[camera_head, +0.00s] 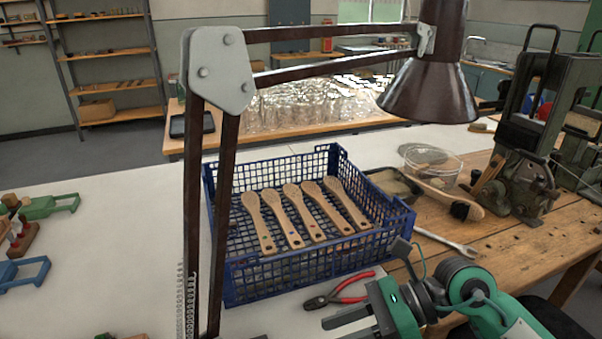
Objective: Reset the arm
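My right gripper (340,327), green and grey, is at the bottom right of the head view, in front of the blue crate and close to the red-handled pliers. Its fingers point left and look apart, with nothing seen between them; the lower finger is partly cut off by the frame's edge. My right arm (462,283) comes in from the lower right. My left gripper is not in view. The blue mesh crate (290,279) stands on the white tabletop and holds several wooden brush bodies (300,212) lying side by side.
A dark desk lamp (432,90) arches over the crate, its arm rising in front. The pliers (340,292) and a wrench (446,241) lie near my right arm. A green machine (532,150) stands on the wooden bench.

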